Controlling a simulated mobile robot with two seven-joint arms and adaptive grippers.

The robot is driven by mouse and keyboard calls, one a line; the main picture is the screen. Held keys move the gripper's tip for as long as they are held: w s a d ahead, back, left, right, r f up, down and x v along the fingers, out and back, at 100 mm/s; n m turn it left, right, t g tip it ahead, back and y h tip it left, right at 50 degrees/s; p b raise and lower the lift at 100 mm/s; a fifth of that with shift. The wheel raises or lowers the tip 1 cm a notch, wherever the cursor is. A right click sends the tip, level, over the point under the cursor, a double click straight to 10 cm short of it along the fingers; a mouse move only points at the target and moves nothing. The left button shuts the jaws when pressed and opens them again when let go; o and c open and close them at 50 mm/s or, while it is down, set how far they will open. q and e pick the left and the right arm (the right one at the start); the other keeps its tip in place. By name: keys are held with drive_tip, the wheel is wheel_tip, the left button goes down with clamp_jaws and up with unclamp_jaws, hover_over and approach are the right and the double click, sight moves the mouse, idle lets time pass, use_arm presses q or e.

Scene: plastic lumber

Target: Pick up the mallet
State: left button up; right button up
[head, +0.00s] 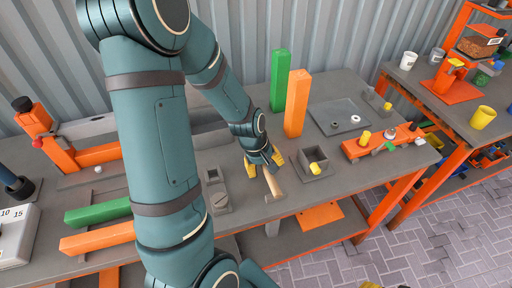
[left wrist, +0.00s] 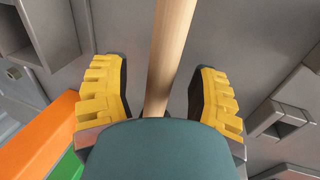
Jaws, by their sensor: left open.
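The mallet's light wooden handle (head: 272,184) shows in the head view near the front edge of the grey workbench. My left gripper (head: 264,160), with yellow fingers, is low over the bench at the handle's far end. In the left wrist view the handle (left wrist: 168,55) runs between the two open fingers (left wrist: 160,95), with a gap on each side. The lower part of the handle is hidden behind my wrist. The mallet's head cannot be made out clearly. A small yellow part at the bottom edge of the head view may be my right gripper (head: 371,285).
An open grey box (head: 315,165) stands right of the gripper, and a grey block with recesses (head: 217,192) stands left. Green (head: 279,80) and orange (head: 296,103) posts rise behind. Green (head: 97,211) and orange (head: 97,238) bars lie at left. A second bench (head: 455,100) stands at right.

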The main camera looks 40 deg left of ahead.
use_arm(q)
drive_tip(key=shift+f, duration=0.25)
clamp_jaws()
drive_tip(key=shift+r, duration=0.15)
wheel_tip(320, 180, up, 10)
drive_tip(key=p, duration=0.3)
